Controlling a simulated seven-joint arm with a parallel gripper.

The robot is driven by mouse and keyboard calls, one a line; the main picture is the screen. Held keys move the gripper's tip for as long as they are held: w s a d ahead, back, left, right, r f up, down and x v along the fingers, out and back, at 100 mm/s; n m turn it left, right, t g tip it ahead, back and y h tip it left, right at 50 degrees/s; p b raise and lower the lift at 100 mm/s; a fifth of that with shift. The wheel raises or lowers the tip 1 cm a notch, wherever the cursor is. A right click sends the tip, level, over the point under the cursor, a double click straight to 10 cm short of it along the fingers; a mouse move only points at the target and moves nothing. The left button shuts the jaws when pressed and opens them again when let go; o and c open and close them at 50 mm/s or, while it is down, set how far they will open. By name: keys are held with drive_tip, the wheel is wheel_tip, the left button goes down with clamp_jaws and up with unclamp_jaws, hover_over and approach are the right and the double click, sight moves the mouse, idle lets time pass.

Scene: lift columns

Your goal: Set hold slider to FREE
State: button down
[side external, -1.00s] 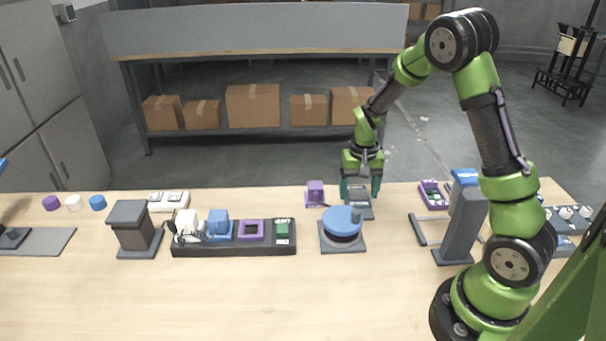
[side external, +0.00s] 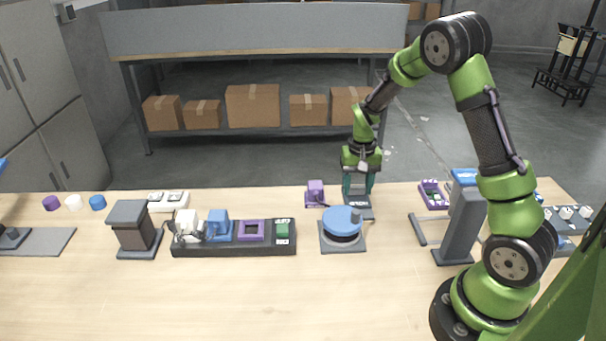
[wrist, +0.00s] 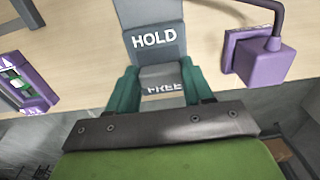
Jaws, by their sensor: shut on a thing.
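The hold slider unit (side external: 358,212) is a grey base near the back edge of the table. In the wrist view its HOLD label (wrist: 153,38) is clear, and the FREE label (wrist: 165,88) sits closer to my gripper, partly covered. A grey slider block (wrist: 160,72) lies between the two labels. My gripper (wrist: 160,78) has its green fingers on both sides of this block and is shut on it; it also shows over the unit in the side view (side external: 358,188). The slider's exact position along its track is hard to tell.
A purple box with a cable (wrist: 262,55) stands close beside the slider. A blue round dial (side external: 342,222) sits in front of it. A purple panel (side external: 432,194) and a grey stand (side external: 461,225) are to the right. The front of the table is clear.

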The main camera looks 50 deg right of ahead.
drive_tip(key=shift+w+d, duration=0.55)
drive_tip(key=shift+c, duration=2.2)
unclamp_jaws()
drive_tip(key=shift+a, duration=0.1)
wheel_tip(320, 180, up, 17)
drive_tip(key=shift+s, duration=0.1)
drive_tip(key=s+a+r+n+t+y, duration=0.1)
drive_tip(key=s+a+r+n+t, duration=0.1)
drive_tip(key=s+a, duration=0.5)
drive_tip(key=s+a+r+n+t+y, duration=0.1)
drive_tip(key=s+a+r+n+t, duration=0.2)
drive_tip(key=s+a+t, duration=0.2)
drive_tip(key=s+a, duration=0.3)
drive_tip(key=a, duration=0.4)
drive_tip(key=shift+a, duration=0.2)
